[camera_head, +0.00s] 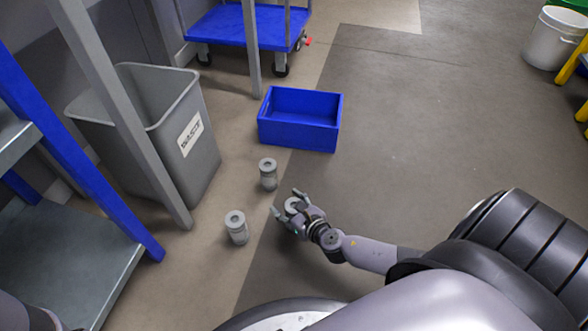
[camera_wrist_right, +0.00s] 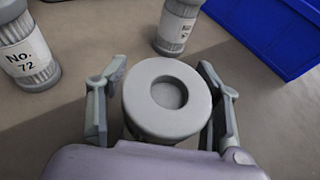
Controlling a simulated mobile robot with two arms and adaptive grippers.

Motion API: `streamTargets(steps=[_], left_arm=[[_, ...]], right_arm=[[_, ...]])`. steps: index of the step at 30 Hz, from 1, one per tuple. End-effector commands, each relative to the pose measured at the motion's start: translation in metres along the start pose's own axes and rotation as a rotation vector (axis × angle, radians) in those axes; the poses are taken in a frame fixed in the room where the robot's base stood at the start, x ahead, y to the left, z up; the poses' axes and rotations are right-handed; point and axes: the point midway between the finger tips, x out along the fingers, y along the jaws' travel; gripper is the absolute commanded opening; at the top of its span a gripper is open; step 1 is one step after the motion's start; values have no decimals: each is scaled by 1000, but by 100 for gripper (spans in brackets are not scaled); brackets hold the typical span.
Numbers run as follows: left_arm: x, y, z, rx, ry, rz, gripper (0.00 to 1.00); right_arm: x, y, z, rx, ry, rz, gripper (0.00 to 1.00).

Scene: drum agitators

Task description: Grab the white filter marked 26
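A white-grey filter (camera_head: 291,204) stands between the fingers of my right gripper (camera_head: 287,203). In the right wrist view, this filter (camera_wrist_right: 142,93) shows its round top with a central hollow; no number on it is visible. The fingers (camera_wrist_right: 165,95) are spread on either side of it, with a narrow gap at the left. A second filter (camera_head: 237,228) stands to the left; its label reads No. 72 in the wrist view (camera_wrist_right: 24,58). A third filter (camera_head: 268,175) stands toward the blue bin; its label (camera_wrist_right: 186,30) is too small to read. My left gripper is out of view.
An open blue bin (camera_head: 298,137) sits on the floor beyond the filters. A grey waste bin (camera_head: 196,165) and a metal shelf (camera_head: 75,240) with a blue post stand at the left. A blue cart (camera_head: 235,28) is at the back. The floor right of the blue bin is clear.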

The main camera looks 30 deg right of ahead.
Motion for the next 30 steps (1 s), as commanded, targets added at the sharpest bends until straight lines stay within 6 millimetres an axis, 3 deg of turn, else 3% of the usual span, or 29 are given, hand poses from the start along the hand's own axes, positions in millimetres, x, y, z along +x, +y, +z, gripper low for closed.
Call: streamTargets(steps=[23, 30], left_arm=[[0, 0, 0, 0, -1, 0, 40], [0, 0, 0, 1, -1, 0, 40]], right_arm=[[0, 0, 0, 0, 0, 0, 6], [0, 0, 0, 0, -1, 0, 4]])
